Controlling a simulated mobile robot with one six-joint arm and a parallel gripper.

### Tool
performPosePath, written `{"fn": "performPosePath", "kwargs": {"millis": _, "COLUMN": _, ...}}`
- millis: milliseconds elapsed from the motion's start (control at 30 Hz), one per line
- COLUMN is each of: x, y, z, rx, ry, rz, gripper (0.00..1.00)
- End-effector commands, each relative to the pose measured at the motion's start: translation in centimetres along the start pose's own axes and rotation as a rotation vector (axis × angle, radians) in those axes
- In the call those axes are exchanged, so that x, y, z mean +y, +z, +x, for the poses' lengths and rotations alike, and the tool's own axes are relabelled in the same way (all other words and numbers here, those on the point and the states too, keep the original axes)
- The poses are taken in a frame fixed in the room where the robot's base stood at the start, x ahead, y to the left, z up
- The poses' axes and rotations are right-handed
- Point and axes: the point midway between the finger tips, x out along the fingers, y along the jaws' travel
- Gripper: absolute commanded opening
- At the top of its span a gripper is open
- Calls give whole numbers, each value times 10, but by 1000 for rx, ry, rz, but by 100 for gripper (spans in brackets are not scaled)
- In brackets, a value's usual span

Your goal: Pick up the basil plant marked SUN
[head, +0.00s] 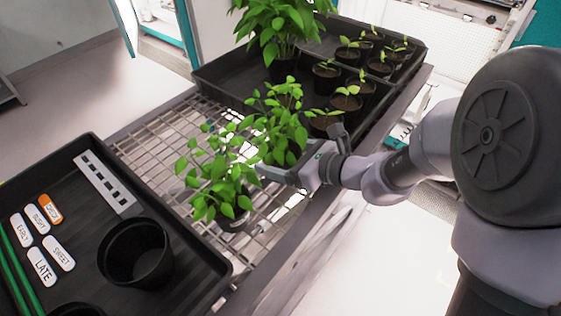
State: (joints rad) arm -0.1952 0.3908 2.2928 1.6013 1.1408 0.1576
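A leafy basil plant (217,180) in a small dark pot (234,216) stands over the wire rack, slightly tilted in this view. My gripper (268,173) reaches in from the right, with its fingertips beside this plant's leaves and just above the pot. Leaves hide the fingertips, so I cannot tell whether they are open or touch the plant. A taller leafy plant (277,25) stands in the back tray. No SUN mark is readable on any plant.
A black tray (190,275) at the front left holds an empty black pot (135,252), white labels (42,267), an orange label (49,209) and a slotted white strip (106,183). The back tray (225,88) holds several seedling pots. Bare wire rack (160,145) shows between the trays.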

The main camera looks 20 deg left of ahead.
Motion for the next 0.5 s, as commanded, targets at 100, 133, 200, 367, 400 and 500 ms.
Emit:
{"fn": "performPosePath", "kwargs": {"millis": 100, "x": 0, "y": 0, "z": 0, "rx": 0, "ry": 0, "rz": 0, "gripper": 59}}
{"fn": "performPosePath", "kwargs": {"millis": 133, "x": 0, "y": 0, "z": 0, "rx": 0, "ry": 0, "rz": 0, "gripper": 53}}
{"fn": "performPosePath", "kwargs": {"millis": 200, "x": 0, "y": 0, "z": 0, "rx": 0, "ry": 0, "rz": 0, "gripper": 39}}
{"fn": "performPosePath", "kwargs": {"millis": 367, "x": 0, "y": 0, "z": 0, "rx": -1, "ry": 0, "rz": 0, "gripper": 24}}
{"fn": "performPosePath", "kwargs": {"millis": 400, "x": 0, "y": 0, "z": 0, "rx": -1, "ry": 0, "rz": 0, "gripper": 24}}
{"fn": "performPosePath", "kwargs": {"millis": 500, "x": 0, "y": 1, "z": -1, "rx": -1, "ry": 0, "rz": 0, "gripper": 24}}
